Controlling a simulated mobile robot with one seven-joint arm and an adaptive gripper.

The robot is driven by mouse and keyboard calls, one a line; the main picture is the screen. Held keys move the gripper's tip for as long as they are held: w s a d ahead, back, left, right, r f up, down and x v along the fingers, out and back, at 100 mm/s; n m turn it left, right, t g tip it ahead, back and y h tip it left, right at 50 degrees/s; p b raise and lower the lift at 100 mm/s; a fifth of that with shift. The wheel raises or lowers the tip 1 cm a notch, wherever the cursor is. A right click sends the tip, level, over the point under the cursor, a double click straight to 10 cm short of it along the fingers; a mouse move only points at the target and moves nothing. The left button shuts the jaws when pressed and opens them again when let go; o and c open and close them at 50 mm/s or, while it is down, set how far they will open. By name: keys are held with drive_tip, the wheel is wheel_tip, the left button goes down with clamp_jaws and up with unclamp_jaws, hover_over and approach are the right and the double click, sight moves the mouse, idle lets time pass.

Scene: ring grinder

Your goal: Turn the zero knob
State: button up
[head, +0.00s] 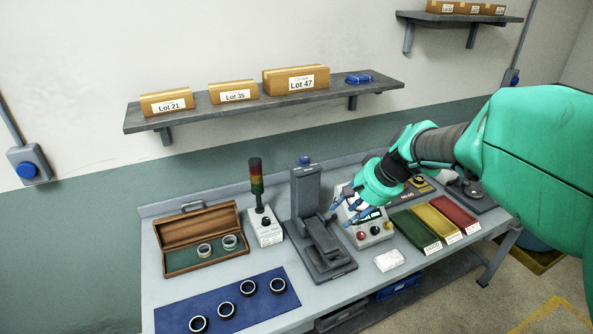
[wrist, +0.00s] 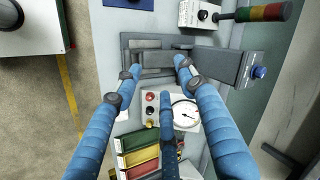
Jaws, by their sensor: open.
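A light-grey gauge box (head: 368,238) stands right of the dark press-like stand, partly hidden by my gripper. Its front has red and black round controls; the black one (head: 375,230) sits in the middle. No label reading zero is legible, so I cannot tell which control is the zero knob. In the wrist view the box (wrist: 165,93) shows a white dial (wrist: 185,114) beside the column of controls. My gripper (head: 350,214) has blue fingers spread open and empty above the box and stand. In the wrist view the fingers (wrist: 160,82) surround part of the box; contact cannot be told.
The dark stand (head: 305,205) is close on the left. A signal-light box (head: 265,231), wooden case (head: 178,232) and blue mat with rings (head: 250,309) lie further left. Green, yellow and red trays (head: 440,222) are to the right. A shelf (head: 210,115) hangs above.

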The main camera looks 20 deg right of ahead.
drive_tip(key=w+d+f+m, duration=0.1)
drive_tip(key=d+f+m, duration=0.1)
drive_tip(key=d+f, duration=0.35)
drive_tip(key=w+d+f+m, duration=0.1)
drive_tip(key=d+f+m, duration=0.1)
drive_tip(key=d, duration=0.6)
drive_tip(key=m+t, duration=0.2)
drive_tip(key=m, duration=0.1)
approach(377, 229)
drive_tip(key=a+v, duration=0.1)
drive_tip(key=v, duration=0.4)
drive_tip(key=shift+d+f+h, duration=0.1)
drive_tip(key=shift+d+h, duration=0.15)
drive_tip(key=shift+h, duration=0.05)
drive_tip(key=b+x, duration=0.2)
drive_tip(key=x, duration=1.1)
drive_tip(key=shift+w+a+f+b, duration=0.15)
drive_tip(key=shift+w+f+b, duration=0.05)
drive_tip(key=shift+f+b, duration=0.1)
drive_tip(key=shift+c, duration=0.5)
clamp_jaws()
